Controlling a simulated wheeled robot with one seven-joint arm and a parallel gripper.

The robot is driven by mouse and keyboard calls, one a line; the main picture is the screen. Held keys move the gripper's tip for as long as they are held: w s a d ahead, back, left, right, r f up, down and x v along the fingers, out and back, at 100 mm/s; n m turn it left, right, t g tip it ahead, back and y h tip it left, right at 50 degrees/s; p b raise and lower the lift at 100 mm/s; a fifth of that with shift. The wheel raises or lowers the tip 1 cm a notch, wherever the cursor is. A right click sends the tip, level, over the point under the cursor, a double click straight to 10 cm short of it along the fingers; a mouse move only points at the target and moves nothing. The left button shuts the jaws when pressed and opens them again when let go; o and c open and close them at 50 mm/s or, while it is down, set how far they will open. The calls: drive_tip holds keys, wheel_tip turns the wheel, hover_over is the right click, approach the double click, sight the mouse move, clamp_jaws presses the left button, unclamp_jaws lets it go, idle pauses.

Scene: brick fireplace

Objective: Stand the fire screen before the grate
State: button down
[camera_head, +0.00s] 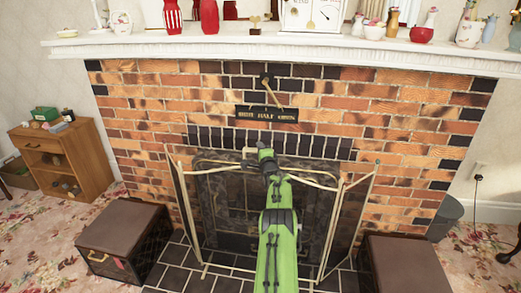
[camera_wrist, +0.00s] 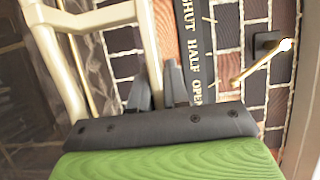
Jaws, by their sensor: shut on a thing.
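The fire screen (camera_head: 328,182) has a cream metal frame, dark mesh and angled side panels. It is upright in front of the dark fireplace opening, above or on the tiled hearth; I cannot tell whether its feet touch. The grate behind it is hard to make out through the mesh. My gripper (camera_head: 251,157) is at the middle of the screen's top edge, at the end of my green arm. In the wrist view, my gripper (camera_wrist: 155,85) has its dark fingers on either side of a cream bar of the screen (camera_wrist: 147,45), shut on it.
Brown-topped boxes stand at the hearth's left (camera_head: 125,225) and right (camera_head: 405,262). A white mantel shelf (camera_head: 200,47) with ornaments runs above. A lettered plate (camera_head: 267,113) and a brass lever (camera_wrist: 262,62) are on the brick wall. A wooden cabinet (camera_head: 85,155) stands at left.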

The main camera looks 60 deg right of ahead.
drive_tip(key=shift+r, duration=0.4)
drive_tip(key=c, duration=1)
unclamp_jaws()
drive_tip(key=shift+s+a, duration=0.1)
drive_tip(key=shift+a, duration=0.05)
drive_tip(key=shift+c, duration=0.2)
drive_tip(key=shift+o, duration=0.8)
drive_tip(key=shift+f, duration=0.55)
drive_tip(key=shift+o, duration=0.8)
drive_tip(key=shift+r, duration=0.15)
drive_tip(key=shift+s+a+r+p, duration=0.1)
drive_tip(key=shift+s+r+p, duration=0.05)
drive_tip(key=shift+p, duration=0.35)
drive_tip(key=shift+p+v, duration=0.9)
drive_tip(key=shift+p, duration=0.45)
